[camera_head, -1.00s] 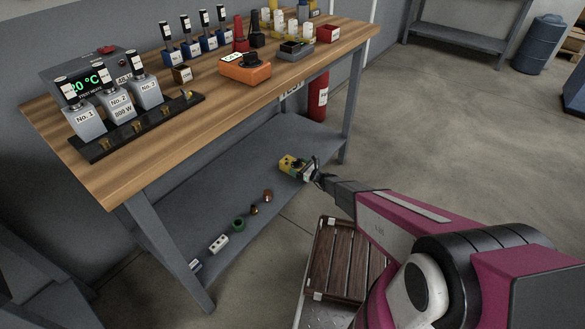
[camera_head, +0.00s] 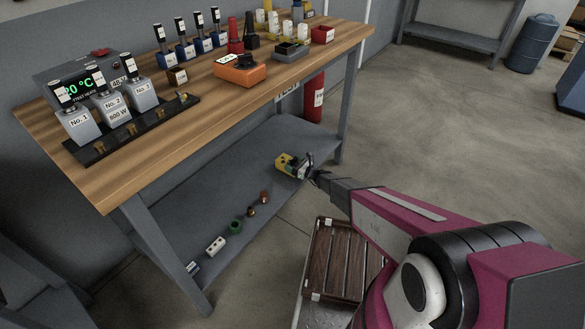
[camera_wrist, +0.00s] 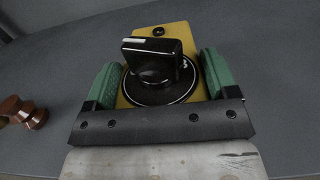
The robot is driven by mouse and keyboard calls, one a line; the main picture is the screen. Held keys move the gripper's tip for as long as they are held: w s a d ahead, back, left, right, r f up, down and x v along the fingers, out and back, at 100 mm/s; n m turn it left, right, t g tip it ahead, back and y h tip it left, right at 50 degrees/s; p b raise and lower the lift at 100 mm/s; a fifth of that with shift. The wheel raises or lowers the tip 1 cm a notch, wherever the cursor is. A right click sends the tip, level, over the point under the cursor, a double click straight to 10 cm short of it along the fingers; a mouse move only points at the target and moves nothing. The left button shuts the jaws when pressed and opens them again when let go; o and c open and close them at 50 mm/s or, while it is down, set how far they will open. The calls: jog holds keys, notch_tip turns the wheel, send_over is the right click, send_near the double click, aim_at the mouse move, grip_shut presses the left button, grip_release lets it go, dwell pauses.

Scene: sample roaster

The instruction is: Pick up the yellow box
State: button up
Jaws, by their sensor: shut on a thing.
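The yellow box (camera_head: 284,162) is over the lower shelf of the workbench, at the shelf's right part. In the wrist view its yellow top (camera_wrist: 174,36) carries a black rotary knob (camera_wrist: 152,62) on a round black dial. My gripper (camera_head: 303,170) reaches it from the right. In the wrist view the green fingers of my gripper (camera_wrist: 158,80) stand on both sides of the box and are shut on it. The box's underside is hidden, so I cannot tell whether it touches the shelf.
On the lower shelf (camera_head: 185,205), left of the box, lie a brown piece (camera_head: 264,196), a green ring (camera_head: 236,226) and a white block (camera_head: 216,245). The wooden bench top (camera_head: 200,110) above holds several devices, including an orange box (camera_head: 239,70). A slatted wooden crate (camera_head: 335,260) is near my arm.

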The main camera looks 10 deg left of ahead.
notch_tip(320, 180, up, 2)
jog(key=shift+s+d+r, duration=0.1)
jog(key=shift+s+r, duration=0.05)
jog(key=shift+r, duration=0.1)
jog(key=s+a+r, duration=0.5)
jog(key=s+r, duration=0.2)
jog(key=s, duration=0.3)
jog(key=w+d+r+m+t, duration=0.1)
jog(key=w+d+r, duration=0.1)
jog(key=d+r, duration=0.95)
jog(key=w+d+r+t, duration=0.1)
jog(key=w+d+r, duration=0.1)
jog(key=d+r, duration=0.95)
jog(key=s+d+r+m+t+h, duration=0.1)
jog(key=s+d+r, duration=0.3)
jog(key=d+r, duration=0.4)
jog(key=s+d+r+h, duration=0.1)
jog(key=s+d+r, duration=0.3)
jog(key=d, duration=1.3)
notch_tip(320, 180, up, 4)
jog(key=shift+s+r+m+t, duration=0.15)
jog(key=shift+s+m+t, duration=0.05)
jog(key=shift+m+t, duration=0.2)
